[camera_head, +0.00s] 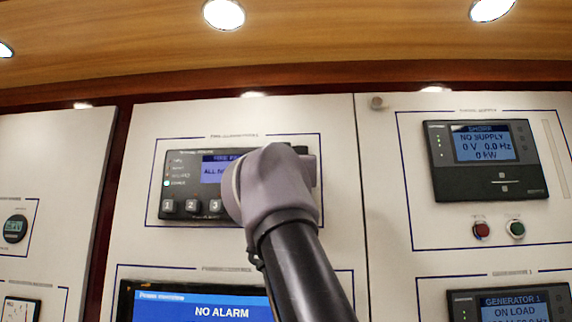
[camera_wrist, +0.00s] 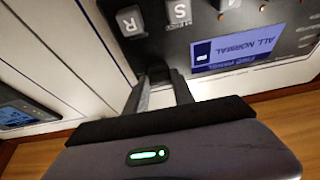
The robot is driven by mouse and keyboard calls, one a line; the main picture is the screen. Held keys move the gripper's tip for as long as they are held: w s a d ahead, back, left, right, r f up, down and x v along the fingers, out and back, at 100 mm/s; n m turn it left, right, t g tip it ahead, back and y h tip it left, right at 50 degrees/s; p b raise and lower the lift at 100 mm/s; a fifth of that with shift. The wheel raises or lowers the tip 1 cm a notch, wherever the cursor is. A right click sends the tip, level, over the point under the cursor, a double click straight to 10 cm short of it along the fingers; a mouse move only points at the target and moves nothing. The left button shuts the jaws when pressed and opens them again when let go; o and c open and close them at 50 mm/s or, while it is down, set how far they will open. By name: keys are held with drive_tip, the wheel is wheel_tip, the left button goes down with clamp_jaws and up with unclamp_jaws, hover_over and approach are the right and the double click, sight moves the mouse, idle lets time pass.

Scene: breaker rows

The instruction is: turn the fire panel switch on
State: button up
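The fire panel (camera_head: 188,154) is a dark unit on the white wall. Its screen reads "ALL NORMAL" in the wrist view (camera_wrist: 236,47). In the head view, my arm hides its right part. No switch position is readable.
A supply meter (camera_head: 484,158) reading "NO SUPPLY" is at the right, with a red button (camera_head: 481,230) and a green button (camera_head: 516,229) below it. A "NO ALARM" screen (camera_head: 200,306) is below the fire panel. A wooden ledge with lamps runs above.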

drive_tip(key=o, duration=0.4)
drive_tip(key=b+v, duration=1.2)
drive_tip(key=v, duration=0.5)
drive_tip(key=shift+s+f+b, duration=0.1)
drive_tip(key=shift+s+b, duration=0.1)
drive_tip(key=shift+b, duration=0.1)
